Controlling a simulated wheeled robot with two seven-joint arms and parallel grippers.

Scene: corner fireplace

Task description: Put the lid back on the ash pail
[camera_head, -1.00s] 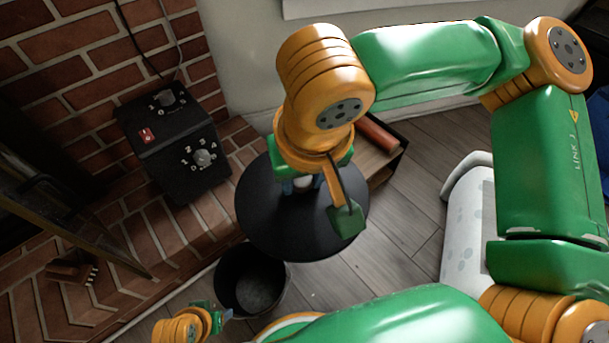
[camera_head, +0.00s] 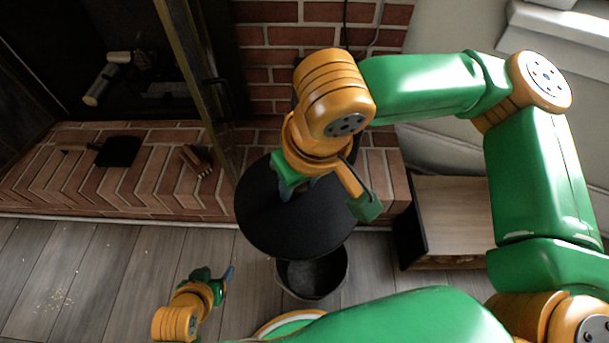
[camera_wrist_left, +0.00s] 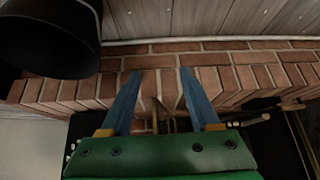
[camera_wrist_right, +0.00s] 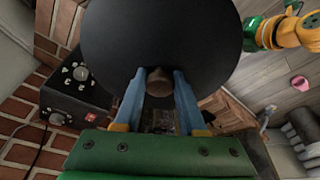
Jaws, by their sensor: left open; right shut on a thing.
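The lid (camera_head: 272,228) is a round black disc. My right gripper (camera_head: 297,186) is shut on its knob (camera_wrist_right: 158,82), which shows between the blue fingers in the right wrist view. The lid (camera_wrist_right: 160,35) hangs in the air. The ash pail (camera_head: 318,279), dark and open-topped, stands on the floor in front of the hearth. In the head view the lid hides the pail's far part and sits up and left of it; the height gap is unclear. My left gripper (camera_head: 229,275) is open and empty, left of the pail. The pail (camera_wrist_left: 48,40) also shows in the left wrist view.
The brick hearth (camera_head: 60,190) runs behind the pail, with a brush (camera_head: 196,160) and a shovel (camera_head: 119,151) on it. A wooden box (camera_head: 455,215) stands to the right. A black control box (camera_wrist_right: 75,90) shows in the right wrist view. Floor at left is clear except crumbs (camera_head: 58,298).

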